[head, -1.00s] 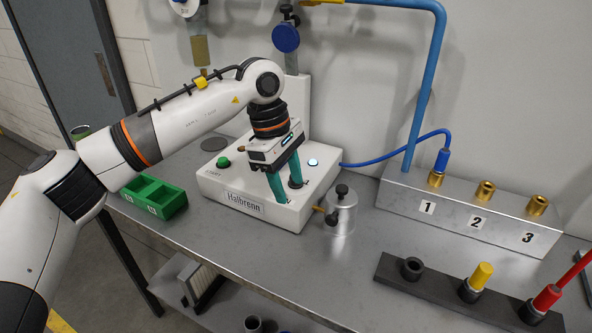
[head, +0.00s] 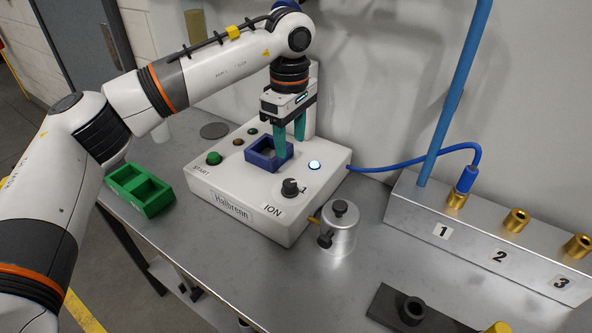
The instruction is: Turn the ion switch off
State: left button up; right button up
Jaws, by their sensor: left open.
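The white Halbrenn box (head: 285,225) stands on the metal table. Its black ION switch knob (head: 290,187) is on the top near the front right corner, above the ION label (head: 272,210). A "1" mark shows just right of the knob; its exact pointing direction is too small to tell. A small lamp (head: 314,165) behind the knob glows bluish white. My left gripper (head: 289,143), with teal fingers, is open and points down behind the knob, apart from it. Its fingers are at the blue square holder (head: 262,158) on the box, partly hiding it. My right gripper is out of view.
A green start button (head: 214,158) and smaller buttons sit on the box's left side. A metal canister (head: 339,228) stands close to its right front. A green tray (head: 139,190) lies left. A blue hose runs to the numbered metal block (head: 480,240) at right.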

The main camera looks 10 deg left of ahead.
pick_arm(q)
jog(key=p, duration=0.1)
send_over(290, 182)
jog(key=f, duration=0.5)
jog(key=shift+s+a, duration=0.1)
jog(key=shift+s, duration=0.1)
jog(key=f, duration=0.4)
jog(key=shift+w+f+p, duration=0.1)
jog(key=shift+w+p, duration=0.1)
jog(key=shift+p, duration=0.2)
jog(key=shift+f, duration=0.65)
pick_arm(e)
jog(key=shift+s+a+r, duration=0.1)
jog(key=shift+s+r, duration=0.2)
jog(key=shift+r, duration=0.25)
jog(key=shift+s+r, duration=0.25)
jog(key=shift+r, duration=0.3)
pick_arm(q)
jog(key=c, duration=1)
jog(key=shift+o, duration=0.2)
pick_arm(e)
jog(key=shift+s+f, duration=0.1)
